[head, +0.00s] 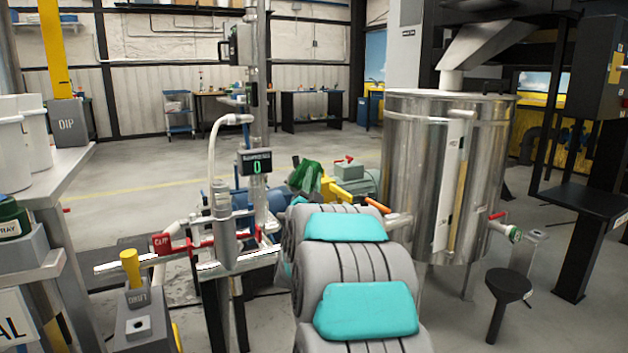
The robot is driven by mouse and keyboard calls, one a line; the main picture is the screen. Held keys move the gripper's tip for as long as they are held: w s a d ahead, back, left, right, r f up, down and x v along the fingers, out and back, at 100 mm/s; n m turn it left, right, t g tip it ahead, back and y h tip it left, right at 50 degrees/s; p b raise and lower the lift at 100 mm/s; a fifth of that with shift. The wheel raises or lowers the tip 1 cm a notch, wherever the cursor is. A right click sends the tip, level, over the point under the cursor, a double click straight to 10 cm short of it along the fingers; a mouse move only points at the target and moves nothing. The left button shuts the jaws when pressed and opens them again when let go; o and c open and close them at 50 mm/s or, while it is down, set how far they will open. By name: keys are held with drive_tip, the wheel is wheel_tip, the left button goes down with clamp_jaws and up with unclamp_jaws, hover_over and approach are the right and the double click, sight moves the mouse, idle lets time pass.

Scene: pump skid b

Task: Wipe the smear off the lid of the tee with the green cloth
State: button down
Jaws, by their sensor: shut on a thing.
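The green cloth (306,175) shows as a bunched, crumpled shape just beyond the far end of my arm, near the middle of the picture. My gripper (298,163) is mostly hidden behind my own arm and the cloth; only small dark parts show at the cloth's edge. It is shut on the cloth, which is held up off the floor. I cannot make out the tee, its lid or the smear; my arm covers much of the area beyond it.
A pipe stand with a gauge (255,162) and a red CAP part (170,243) stands left of my arm. A steel tank (425,175) stands close on the right. A black stool (508,286) is at right.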

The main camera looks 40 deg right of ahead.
drive_tip(key=shift+w+d+f, duration=0.1)
drive_tip(key=shift+w+f, duration=0.1)
drive_tip(key=shift+w, duration=0.4)
drive_tip(key=shift+w+a, duration=0.2)
drive_tip(key=shift+a, duration=0.8)
drive_tip(key=shift+w+a, duration=0.15)
drive_tip(key=shift+a, duration=0.8)
drive_tip(key=shift+w+f+b, duration=0.1)
drive_tip(key=shift+b, duration=0.45)
